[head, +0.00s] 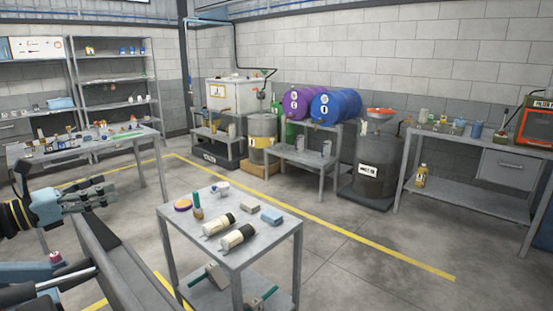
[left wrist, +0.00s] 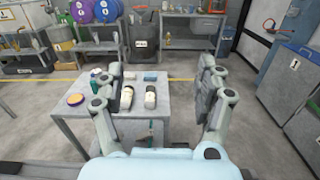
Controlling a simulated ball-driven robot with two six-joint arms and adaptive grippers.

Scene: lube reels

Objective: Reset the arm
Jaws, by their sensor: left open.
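My left gripper (head: 92,193) comes in from the left in the head view, to the left of the small grey table (head: 185,235) and apart from it. In the left wrist view its two fingers (left wrist: 160,98) are spread wide with nothing between them. Two bottles with pale labels (head: 238,237) lie on the small table, with a purple and yellow round thing (head: 183,205), a green-handled tool (head: 196,202), a grey block (head: 250,207) and a blue block (head: 272,216). My right gripper is not in view.
A long workbench (head: 25,153) with many small items stands at the left. Purple (head: 297,102) and blue (head: 336,105) drums lie on a rack at the back. A dark drum (head: 376,165) and another bench (head: 455,202) stand right. The floor right of the small table is clear.

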